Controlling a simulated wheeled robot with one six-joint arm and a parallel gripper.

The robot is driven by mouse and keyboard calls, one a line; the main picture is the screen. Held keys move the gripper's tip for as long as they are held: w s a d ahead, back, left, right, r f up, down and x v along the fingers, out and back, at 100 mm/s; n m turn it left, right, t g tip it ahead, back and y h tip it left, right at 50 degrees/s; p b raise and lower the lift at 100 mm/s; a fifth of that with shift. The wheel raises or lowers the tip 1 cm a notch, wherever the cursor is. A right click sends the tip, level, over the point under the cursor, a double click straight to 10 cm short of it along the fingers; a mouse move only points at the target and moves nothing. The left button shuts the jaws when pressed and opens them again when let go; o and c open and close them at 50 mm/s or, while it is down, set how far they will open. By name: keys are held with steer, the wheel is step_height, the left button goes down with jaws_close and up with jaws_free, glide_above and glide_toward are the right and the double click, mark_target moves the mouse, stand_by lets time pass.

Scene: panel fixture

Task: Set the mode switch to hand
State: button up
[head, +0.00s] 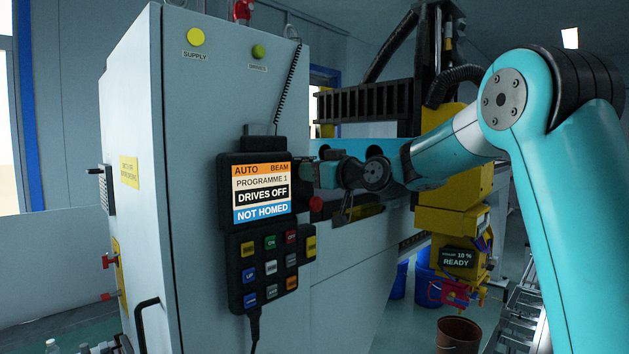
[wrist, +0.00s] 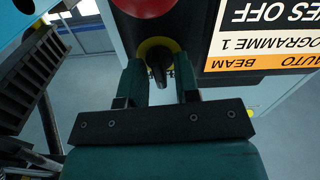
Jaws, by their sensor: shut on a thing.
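The mode switch (wrist: 157,66) shows in the wrist view as a dark knob on a yellow round plate, on the side of the hand-held panel. My gripper (wrist: 160,80) has its two green fingers on either side of the knob and is shut on it. Small lettering by the plate is too small to read. In the head view my gripper (head: 322,173) reaches the right edge of the black panel (head: 237,225), and the knob is hidden there. The panel's screen (head: 262,193) reads AUTO, BEAM, PROGRAMME 1, DRIVES OFF, NOT HOMED.
A red button (head: 316,203) sits just below my gripper; it also shows in the wrist view (wrist: 146,5). The panel hangs on a grey cabinet (head: 205,110). A yellow machine (head: 462,190) and a brown bucket (head: 457,333) stand to the right.

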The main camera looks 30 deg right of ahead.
steer(key=n+b, duration=0.1)
steer(key=b, duration=0.2)
steer(key=f+n+b, duration=0.1)
steer(key=n+b, duration=0.1)
steer(key=b, duration=0.1)
steer(key=n+b, duration=0.1)
steer(key=b, duration=0.1)
steer(key=n+b, duration=0.2)
steer(key=shift+r+b, duration=0.25)
steer(key=shift+b, duration=0.15)
steer(key=shift+r+n+b, duration=0.15)
steer(key=shift+n+b, duration=0.65)
steer(key=shift+b, duration=0.15)
steer(key=o, duration=0.6)
steer(key=shift+c, duration=0.2)
steer(key=shift+s, duration=0.15)
steer(key=b+v, duration=0.5)
steer(key=v, duration=1.2)
steer(key=shift+b, duration=0.35)
